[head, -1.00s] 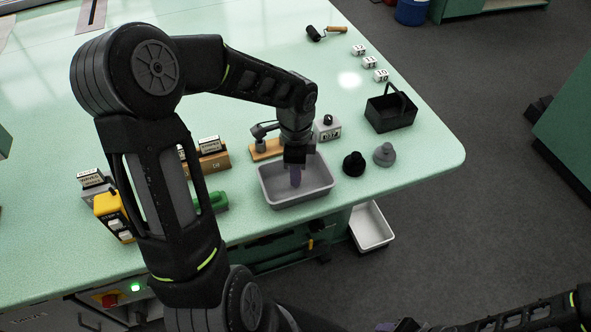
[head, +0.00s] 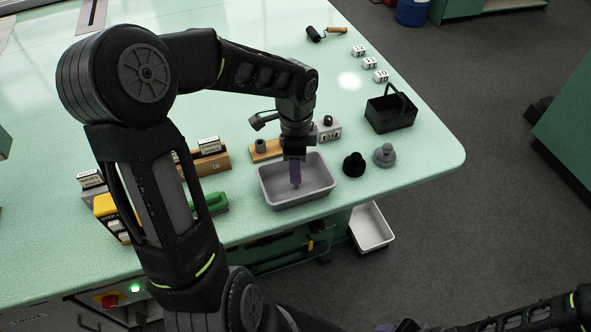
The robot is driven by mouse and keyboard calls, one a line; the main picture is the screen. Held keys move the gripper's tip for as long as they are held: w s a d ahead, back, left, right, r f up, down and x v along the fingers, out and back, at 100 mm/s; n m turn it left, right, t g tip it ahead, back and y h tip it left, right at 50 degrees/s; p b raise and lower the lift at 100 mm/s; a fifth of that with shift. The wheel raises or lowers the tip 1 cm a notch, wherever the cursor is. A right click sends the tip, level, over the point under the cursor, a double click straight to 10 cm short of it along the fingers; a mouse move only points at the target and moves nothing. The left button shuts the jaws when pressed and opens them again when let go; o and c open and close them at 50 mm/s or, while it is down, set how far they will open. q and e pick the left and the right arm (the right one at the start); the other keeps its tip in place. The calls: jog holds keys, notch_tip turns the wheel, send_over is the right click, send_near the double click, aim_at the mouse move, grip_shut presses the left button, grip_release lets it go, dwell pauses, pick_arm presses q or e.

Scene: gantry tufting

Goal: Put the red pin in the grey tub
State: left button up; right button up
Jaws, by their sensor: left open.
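The grey tub (head: 322,193) is a shallow open tray near the table's front edge. My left gripper (head: 295,180) points down over the tub, with its purple-grey fingers inside the rim outline. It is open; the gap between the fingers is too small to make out. I see no red pin in the tub or at the fingers; part of the tub floor is hidden behind the gripper. My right gripper (head: 400,326) shows only partly at the bottom edge, and its fingers are not clear.
A wooden block with grey pegs (head: 266,149) stands behind the tub. A black knob (head: 353,165) and a grey knob (head: 384,156) are to its right, with a black basket (head: 390,112) beyond. A green object (head: 214,203) lies left. A white bin (head: 370,228) sits below the table edge.

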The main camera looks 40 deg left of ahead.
pick_arm(q)
notch_tip(320, 180, up, 9)
dwell(0.3)
dwell(0.5)
